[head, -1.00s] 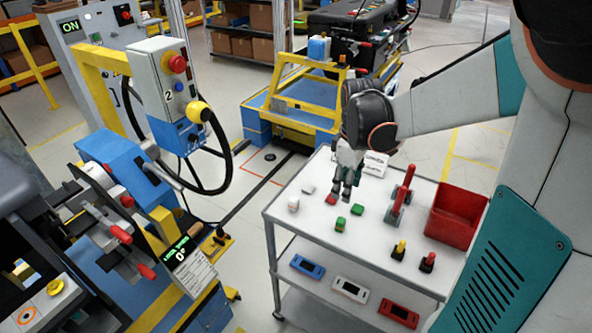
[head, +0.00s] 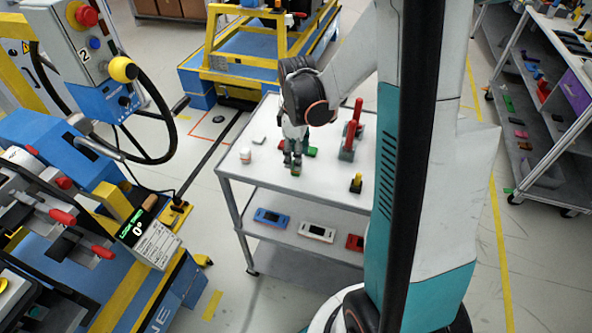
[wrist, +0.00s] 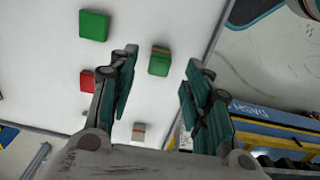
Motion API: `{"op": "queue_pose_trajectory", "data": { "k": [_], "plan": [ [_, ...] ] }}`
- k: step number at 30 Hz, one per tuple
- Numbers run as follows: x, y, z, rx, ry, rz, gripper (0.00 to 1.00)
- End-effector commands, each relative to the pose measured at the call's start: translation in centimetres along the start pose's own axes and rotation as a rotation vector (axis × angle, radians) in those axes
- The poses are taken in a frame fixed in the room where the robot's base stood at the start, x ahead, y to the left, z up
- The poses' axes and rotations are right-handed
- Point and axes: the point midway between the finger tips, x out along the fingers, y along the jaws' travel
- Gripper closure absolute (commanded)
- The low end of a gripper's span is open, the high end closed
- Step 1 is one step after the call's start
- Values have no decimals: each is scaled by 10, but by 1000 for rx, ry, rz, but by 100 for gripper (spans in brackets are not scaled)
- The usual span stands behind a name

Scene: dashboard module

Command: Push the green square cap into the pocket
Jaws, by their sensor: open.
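A flat green square cap (wrist: 93,25) lies on the white table top, outside my fingers in the wrist view; a green piece beside the gripper in the head view (head: 311,152) looks like it. A green block (wrist: 159,61) with an orange-red stripe shows between my spread fingertips in the wrist view. My gripper (wrist: 160,66) is open and holds nothing that I can see. In the head view my gripper (head: 292,165) points down over the table, partly covering the small green block beneath it. I cannot make out a pocket.
A red cap (wrist: 87,81) and a striped white block (wrist: 138,131) lie nearby. Red-handled grey tools (head: 348,142) and a yellow-topped piece (head: 356,183) stand at the right of the table. Coloured devices (head: 317,232) lie on the lower shelf. A yellow-and-blue workstation stands left.

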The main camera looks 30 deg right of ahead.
Motion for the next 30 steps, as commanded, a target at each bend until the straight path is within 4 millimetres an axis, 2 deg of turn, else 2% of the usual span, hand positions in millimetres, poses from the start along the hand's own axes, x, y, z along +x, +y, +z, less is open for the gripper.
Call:
{"op": "queue_pose_trajectory", "data": {
  "k": [1,6,14,19,30],
  "plan": [
    [12,0,-2,-1,0,0,55],
    [34,0,-2,0,0,0,55],
    [35,0,-2,0,0,0,55],
    [35,0,-2,0,0,0,91],
    [35,0,-2,0,0,0,91]
  ]
}}
